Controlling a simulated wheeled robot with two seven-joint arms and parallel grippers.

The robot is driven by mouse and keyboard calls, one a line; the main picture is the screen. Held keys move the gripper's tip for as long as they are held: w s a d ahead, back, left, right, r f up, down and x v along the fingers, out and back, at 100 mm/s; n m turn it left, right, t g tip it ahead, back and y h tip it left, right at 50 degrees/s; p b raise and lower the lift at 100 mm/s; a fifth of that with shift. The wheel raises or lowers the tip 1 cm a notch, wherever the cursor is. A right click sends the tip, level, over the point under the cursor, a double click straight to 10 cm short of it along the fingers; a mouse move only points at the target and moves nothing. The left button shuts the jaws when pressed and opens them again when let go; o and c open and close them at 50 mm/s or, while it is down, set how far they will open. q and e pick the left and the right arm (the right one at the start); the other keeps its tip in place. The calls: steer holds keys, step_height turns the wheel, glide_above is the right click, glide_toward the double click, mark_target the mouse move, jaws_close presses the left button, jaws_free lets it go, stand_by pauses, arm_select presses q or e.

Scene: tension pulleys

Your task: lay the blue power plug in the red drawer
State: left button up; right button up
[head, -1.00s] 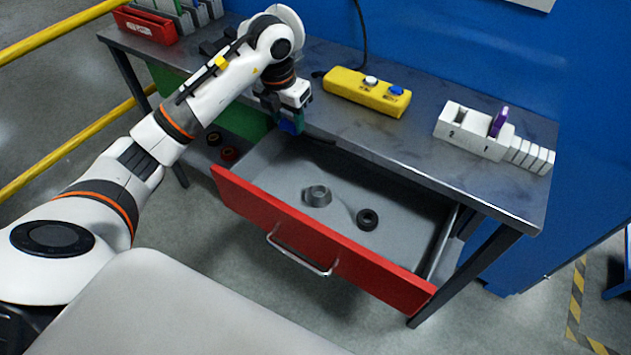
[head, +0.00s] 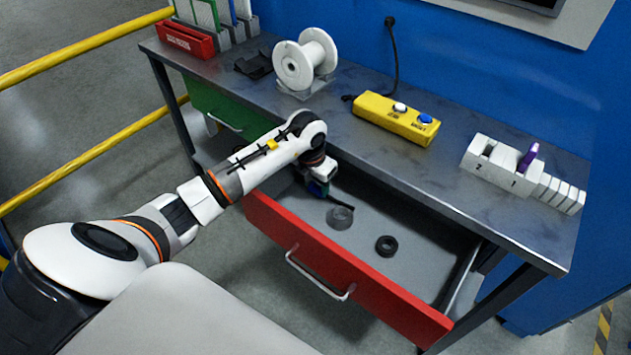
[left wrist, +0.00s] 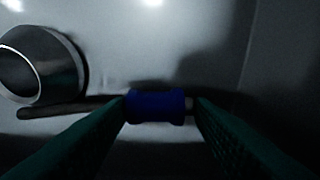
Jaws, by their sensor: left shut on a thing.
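The red drawer (head: 350,272) is pulled out below the bench top. My left gripper (head: 318,187) is inside its left part, low near the drawer floor. It is shut on the blue power plug (left wrist: 155,105), which lies across between the green fingers in the left wrist view. A dark cord runs left from the plug in that view. Whether the plug touches the drawer floor I cannot tell. A grey metal ring (head: 340,217) stands close to the gripper, and it also shows in the left wrist view (left wrist: 62,62). A black ring (head: 386,246) lies farther right. My right gripper does not show.
The bench top holds a yellow button box (head: 397,119), a white spool (head: 305,60), a grey numbered block (head: 500,166) and a red box (head: 186,39). A green drawer (head: 215,107) is to the left. The right part of the red drawer's floor is clear.

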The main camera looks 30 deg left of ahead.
mark_target(311, 198)
arm_select(q)
steer(key=o, duration=1)
steer(key=shift+f, duration=0.1)
steer(key=shift+c, duration=0.2)
steer(key=shift+r, duration=0.4)
step_height(311, 198, up, 11)
steer(key=s, duration=0.1)
steer(key=shift+s+r, duration=0.2)
steer(key=shift+s, duration=0.2)
steer(key=shift+a, duration=0.1)
